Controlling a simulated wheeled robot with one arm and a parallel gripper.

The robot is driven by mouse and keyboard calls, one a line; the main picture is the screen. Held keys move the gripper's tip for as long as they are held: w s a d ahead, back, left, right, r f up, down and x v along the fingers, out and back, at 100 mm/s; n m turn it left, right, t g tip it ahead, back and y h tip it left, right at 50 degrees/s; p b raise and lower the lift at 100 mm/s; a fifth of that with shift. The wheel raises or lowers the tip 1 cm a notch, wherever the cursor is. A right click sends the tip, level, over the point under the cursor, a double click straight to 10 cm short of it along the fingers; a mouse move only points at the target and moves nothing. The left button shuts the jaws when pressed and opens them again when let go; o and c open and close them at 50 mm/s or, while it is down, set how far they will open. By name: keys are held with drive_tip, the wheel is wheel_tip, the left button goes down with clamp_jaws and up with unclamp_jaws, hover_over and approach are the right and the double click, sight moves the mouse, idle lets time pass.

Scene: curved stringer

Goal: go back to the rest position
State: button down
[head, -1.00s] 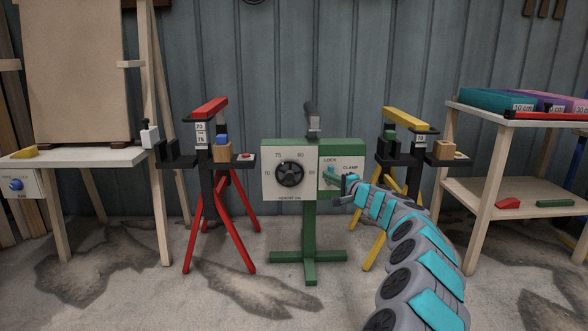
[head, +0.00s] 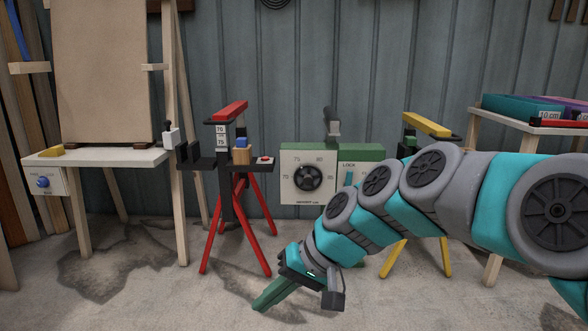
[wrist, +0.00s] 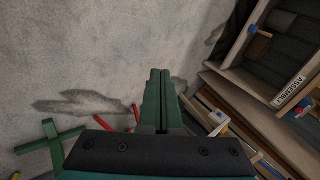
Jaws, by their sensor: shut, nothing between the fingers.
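My gripper (head: 276,293) hangs low in front of the green stand in the head view, its green fingers pointing down and to the left over the concrete floor. In the wrist view its fingers (wrist: 160,88) lie side by side, shut and empty, with bare floor beyond them. My arm spans the right half of the head view and hides the lower part of the green clamp stand (head: 350,152) and much of the yellow stand.
The red stand (head: 230,107) is left of my gripper, the yellow stand (head: 427,125) behind my arm. A table (head: 95,158) is at left, a shelf (head: 530,123) at right. In the wrist view, a wooden frame labelled ASSEMBLY (wrist: 290,90) lies right. Open floor is at front left.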

drive_tip(key=s+d+f+m+g+h, duration=0.1)
drive_tip(key=s+d+f+h, duration=0.4)
drive_tip(key=s+d, duration=0.55)
drive_tip(key=s+d+f+m+g+h, duration=0.1)
drive_tip(key=s+d+f+g+h, duration=0.15)
drive_tip(key=s+d+f, duration=0.65)
wheel_tip(320, 180, up, 17)
drive_tip(key=s+p, duration=0.2)
drive_tip(key=p, duration=1.3)
drive_tip(key=shift+s+t, duration=0.25)
drive_tip(key=shift+t, duration=0.2)
drive_tip(key=shift+h, duration=0.25)
